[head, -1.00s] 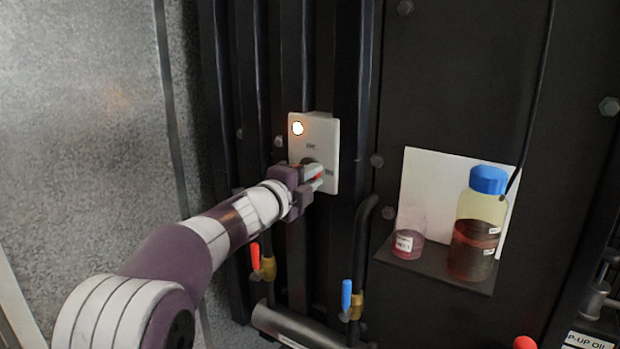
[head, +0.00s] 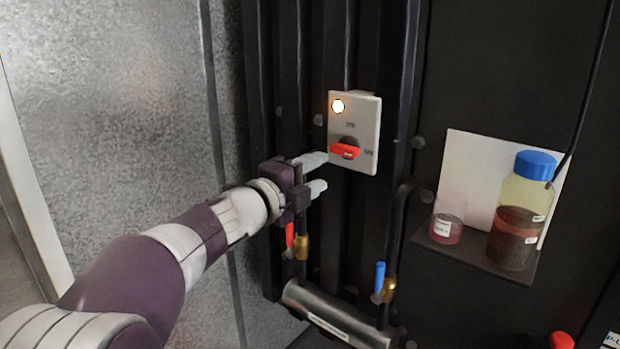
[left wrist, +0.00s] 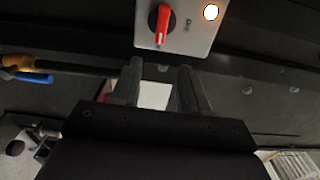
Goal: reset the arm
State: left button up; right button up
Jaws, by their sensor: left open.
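My left gripper (head: 316,174) is open and empty in the head view, just to the lower left of a pale switch box. In the left wrist view its two fingers (left wrist: 160,82) point toward the box with a gap between them. The switch box (head: 366,112) has a red rotary handle (head: 345,151) and a lit lamp (head: 338,106). The handle lies roughly level in the head view. The fingers are apart from the handle. The box (left wrist: 198,42), red handle (left wrist: 163,26) and lamp (left wrist: 211,12) also show in the left wrist view. My right gripper is not in view.
Below are a red-handled valve (head: 290,236), a blue-handled valve (head: 379,276) and a metal cylinder (head: 335,318). To the right, a shelf (head: 480,265) holds a small cup (head: 446,224) and a blue-capped bottle (head: 520,215). Dark upright ribs stand behind the gripper.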

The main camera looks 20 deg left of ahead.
pick_arm(q)
jog(key=shift+s+a, duration=0.2)
jog(key=shift+s, duration=0.4)
jog(key=a+f+n+g+y, duration=0.1)
jog(key=a+f+n+y, duration=0.55)
jog(key=n, duration=0.25)
jog(key=s+a+f+n+g+y, duration=0.1)
jog(key=s+f+n+g, duration=0.25)
jog(key=f, duration=0.35)
jog(key=s+a+f+n+g+y, duration=0.1)
jog(key=s+f+n+g, duration=0.15)
jog(key=f+n, duration=0.35)
jog(key=s+d+f+n+g+h, duration=0.1)
jog(key=s+d+f+n+g, duration=0.1)
jog(key=s+d+f+g, duration=0.35)
jog(key=s+d+f+n+g+h, duration=0.1)
jog(key=s+d+f+g+h, duration=0.15)
jog(key=s+d+f, duration=0.6)
jog(key=s+a+r+y+p, duration=0.1)
jog(key=s+a+r+p, duration=0.1)
jog(key=r+p, duration=1.2)
jog(key=shift+s+a+r+g+p, duration=0.2)
jog(key=shift+a+r+g+p, duration=0.1)
jog(key=shift+a+p, duration=0.45)
jog(key=shift+n, duration=0.25)
